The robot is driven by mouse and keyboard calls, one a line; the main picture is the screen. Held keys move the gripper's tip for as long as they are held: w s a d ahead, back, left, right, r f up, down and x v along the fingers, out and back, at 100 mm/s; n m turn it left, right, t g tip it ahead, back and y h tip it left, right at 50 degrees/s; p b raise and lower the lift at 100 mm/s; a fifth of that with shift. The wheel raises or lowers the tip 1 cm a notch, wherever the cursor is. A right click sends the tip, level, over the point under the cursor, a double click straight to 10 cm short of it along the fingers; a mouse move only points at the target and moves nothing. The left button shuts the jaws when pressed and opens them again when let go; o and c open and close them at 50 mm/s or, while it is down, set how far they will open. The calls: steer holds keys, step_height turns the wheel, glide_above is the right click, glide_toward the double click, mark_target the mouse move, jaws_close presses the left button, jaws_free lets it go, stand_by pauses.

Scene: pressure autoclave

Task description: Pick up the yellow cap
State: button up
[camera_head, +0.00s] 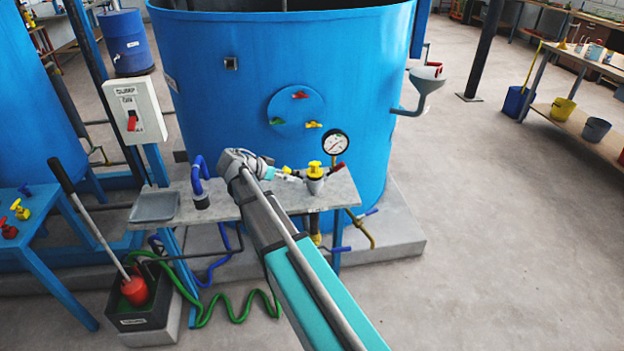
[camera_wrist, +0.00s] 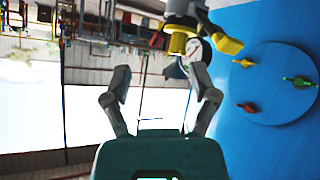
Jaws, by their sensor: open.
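The yellow cap (camera_head: 314,166) sits on top of a small grey fitting at the right end of the grey bench in the head view. In the wrist view, which looks upside down, the yellow cap (camera_wrist: 177,43) hangs under the fitting at upper centre. My gripper (camera_head: 283,173) is just left of the cap in the head view and points toward it. In the wrist view my gripper (camera_wrist: 162,87) has its two fingers spread apart with nothing between them. The cap lies beyond the fingertips, apart from them.
A pressure gauge (camera_head: 335,143) stands close behind the cap. A red side piece (camera_head: 338,168) sits to its right. The large blue tank (camera_head: 360,80) rises behind the bench (camera_head: 222,208). A blue bent pipe (camera_head: 197,178) and a grey tray (camera_head: 155,206) are to the left.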

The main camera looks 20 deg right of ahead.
steer(key=shift+w+d+r+m+h+b, duration=0.15)
steer(key=shift+w+r+m+h, duration=0.25)
steer(key=shift+w, duration=0.25)
steer(key=shift+w+a+r+m+h+b, duration=0.1)
steer(key=shift+w+r+m+h, duration=0.1)
steer(key=shift+w+m+h, duration=0.3)
steer(key=shift+w+d+r+m+h+b, duration=0.1)
steer(key=shift+w+r+m+h+b, duration=0.15)
steer(key=shift+w+m, duration=0.4)
steer(key=shift+w, duration=0.1)
steer(key=b, duration=0.3)
glide_toward(314, 163)
steer(key=f+x, duration=0.1)
steer(key=x, duration=0.4)
steer(key=shift+d+r, duration=0.1)
steer(key=shift+r, duration=0.05)
steer(key=shift+b+x, duration=0.9)
steer(key=shift+x, duration=1.7)
